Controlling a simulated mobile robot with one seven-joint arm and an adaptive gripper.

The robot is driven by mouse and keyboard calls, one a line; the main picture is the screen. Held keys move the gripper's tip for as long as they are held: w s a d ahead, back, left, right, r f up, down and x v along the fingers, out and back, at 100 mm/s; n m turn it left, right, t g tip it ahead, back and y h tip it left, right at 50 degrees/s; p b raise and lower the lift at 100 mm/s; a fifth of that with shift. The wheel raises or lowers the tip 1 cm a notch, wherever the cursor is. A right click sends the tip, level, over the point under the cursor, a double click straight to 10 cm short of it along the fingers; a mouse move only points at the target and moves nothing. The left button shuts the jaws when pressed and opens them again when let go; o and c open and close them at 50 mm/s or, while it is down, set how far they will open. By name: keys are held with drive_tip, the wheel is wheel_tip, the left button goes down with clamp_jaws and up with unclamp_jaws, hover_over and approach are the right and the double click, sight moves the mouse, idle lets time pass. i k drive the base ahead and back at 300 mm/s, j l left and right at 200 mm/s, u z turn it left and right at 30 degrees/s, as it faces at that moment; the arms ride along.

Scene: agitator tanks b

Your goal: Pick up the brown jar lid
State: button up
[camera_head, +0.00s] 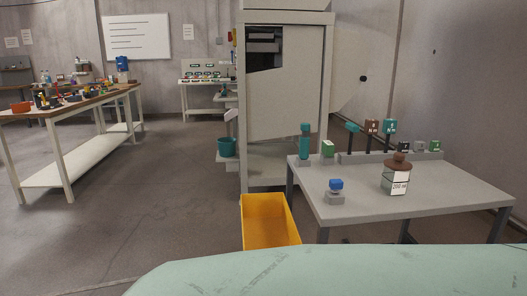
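The brown jar lid (398,163) sits on top of a clear glass jar (389,183) in the head view. The lid is round with a raised knob. The jar stands upright on the right part of a grey table (355,201) and carries a white label with small print. The lid appears seated on the jar's mouth. My gripper is not in view, so its state and its distance from the lid do not show.
A blue-topped block (336,186) stands on the table's front left. Behind the jar, a rack (375,157) holds several brown, teal and green labelled pieces. A yellow bin (269,220) stands on the floor left of the table. A tall grey cabinet (285,100) rises behind.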

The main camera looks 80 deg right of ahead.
sight(397, 162)
drive_tip(key=z, duration=3.45)
